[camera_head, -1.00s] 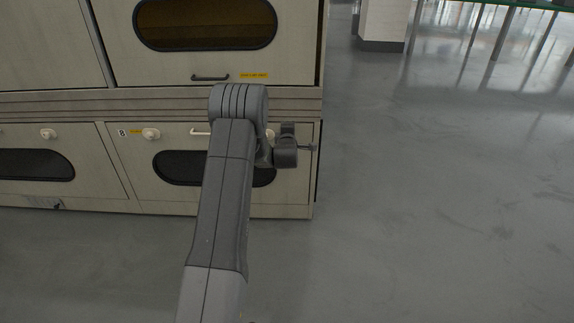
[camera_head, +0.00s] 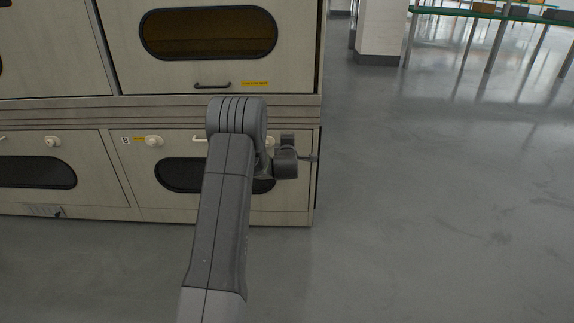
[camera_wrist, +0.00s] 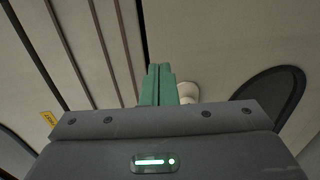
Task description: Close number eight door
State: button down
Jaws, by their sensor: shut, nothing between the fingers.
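The number eight door (camera_head: 140,180) is the lower right door of the beige cabinet, with an "8" label (camera_head: 125,140) at its upper left. It looks flush with the cabinet front, though my arm covers its middle. It has a dark oval window (camera_head: 178,175), a white handle (camera_head: 199,138) partly behind my arm, and a white knob (camera_head: 154,141) at left. My gripper (camera_wrist: 158,85) shows in the wrist view as two green fingers held together, empty. A whitish knob (camera_wrist: 188,91) shows just behind them; contact cannot be told. In the head view my fingers are not clearly visible.
Above is a larger door with an amber window (camera_head: 208,34) and dark handle (camera_head: 212,85). Another lower door (camera_head: 90,160) is at left. Open grey floor (camera_head: 430,200) lies right of the cabinet. A pillar (camera_head: 380,30) and green-edged tables (camera_head: 490,14) stand behind.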

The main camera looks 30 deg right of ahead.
jog(key=f+p+v, duration=0.1)
jog(key=p+v, duration=0.1)
jog(key=v, duration=0.7)
jog(key=shift+s+a, duration=0.2)
jog(key=shift+s, duration=0.15)
jog(key=shift+f, duration=0.1)
